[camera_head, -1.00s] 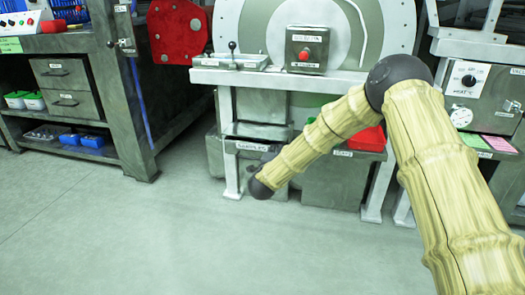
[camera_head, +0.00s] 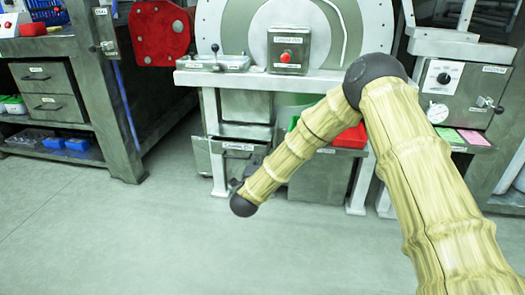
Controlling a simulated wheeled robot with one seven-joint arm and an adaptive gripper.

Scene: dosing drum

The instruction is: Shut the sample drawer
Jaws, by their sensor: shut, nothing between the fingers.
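The sample drawer (camera_head: 238,147) is under the drum's grey bench, with a white label on its front. Its front stands out from the bench, with a dark gap above it, so it looks partly open; how far is hard to tell. My arm crosses in front of its right side. My gripper (camera_head: 235,184) shows only as a small dark part beyond my wrist, low and close in front of the drawer. It is shut and empty. My arm hides most of it, and I cannot tell whether it touches the drawer.
The large drum (camera_head: 225,35) stands behind the bench, with a red-button box (camera_head: 288,52) on top. A red bin (camera_head: 350,137) sits to the right, behind my arm. A cabinet (camera_head: 95,110) with drawers is at left. The floor (camera_head: 120,235) in front is clear.

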